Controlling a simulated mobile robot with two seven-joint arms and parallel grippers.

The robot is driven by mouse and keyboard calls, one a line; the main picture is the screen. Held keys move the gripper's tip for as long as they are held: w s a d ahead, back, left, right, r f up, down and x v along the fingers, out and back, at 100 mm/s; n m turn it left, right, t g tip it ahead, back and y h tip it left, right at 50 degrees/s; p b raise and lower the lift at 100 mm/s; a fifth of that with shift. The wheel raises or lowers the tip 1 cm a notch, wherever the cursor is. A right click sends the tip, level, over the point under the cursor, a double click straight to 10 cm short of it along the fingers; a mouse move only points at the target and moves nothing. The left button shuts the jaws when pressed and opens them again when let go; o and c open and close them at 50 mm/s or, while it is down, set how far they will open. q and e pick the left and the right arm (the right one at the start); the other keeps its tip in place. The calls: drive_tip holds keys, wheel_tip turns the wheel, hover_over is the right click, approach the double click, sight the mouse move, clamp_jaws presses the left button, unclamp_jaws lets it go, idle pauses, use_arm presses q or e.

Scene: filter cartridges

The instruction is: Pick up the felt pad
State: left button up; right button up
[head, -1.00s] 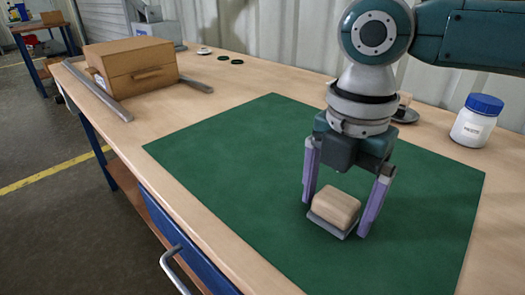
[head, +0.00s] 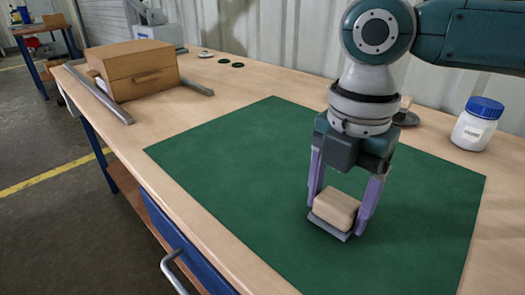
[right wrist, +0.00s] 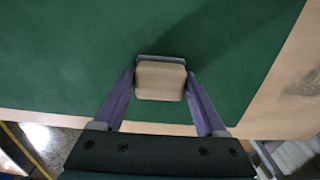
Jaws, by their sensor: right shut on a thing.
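The felt pad (head: 336,209) is a beige block with a thin grey layer under it. It is on or just above the green mat (head: 240,170); I cannot tell if there is a gap. My right gripper (head: 337,215) points down over it, shut on it, with one purple finger against each side. In the right wrist view the pad (right wrist: 160,82) sits between the fingertips (right wrist: 160,76), its grey edge showing at the far side. My left gripper is not in view.
A brown box (head: 132,70) stands between grey rails at the left of the bench. A white jar with a blue lid (head: 477,123) stands at the right, off the mat. Small dark green discs (head: 237,65) lie at the back. The mat's left part is clear.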

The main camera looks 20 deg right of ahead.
sight(339, 200)
wheel_tip(339, 200, up, 20)
drive_tip(key=p, duration=0.4)
drive_tip(key=shift+f, duration=0.25)
